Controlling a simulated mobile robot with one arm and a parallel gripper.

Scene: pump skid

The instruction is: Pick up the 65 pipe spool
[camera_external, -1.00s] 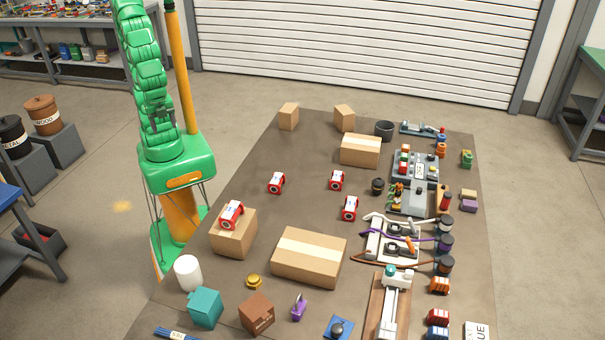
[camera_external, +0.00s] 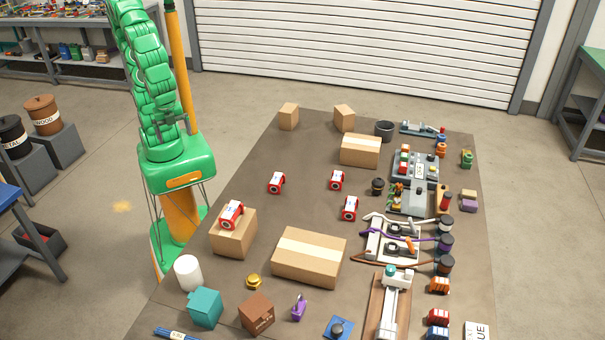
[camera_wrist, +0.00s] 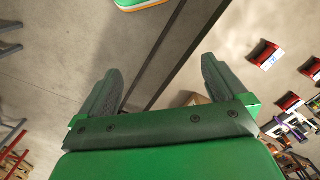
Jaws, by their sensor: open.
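Several red pipe spools with white labels show in the external view: one on a small cardboard box (camera_external: 231,214), one on the mat at mid-left (camera_external: 276,183), one further right (camera_external: 337,180) and one nearer the camera (camera_external: 349,208). Their label numbers are too small to read, so I cannot tell which is the 65. My gripper (camera_wrist: 161,65) is open and empty in the wrist view, its two dark fingers apart. It is well above the floor and away from the spools. Red spools show at the right of the wrist view (camera_wrist: 263,54).
A large cardboard box (camera_external: 309,258) lies in front of the spools, and another box (camera_external: 360,150) stands behind. A white cylinder (camera_external: 188,273) and teal box (camera_external: 205,307) stand front left. The mat around the middle spools is clear.

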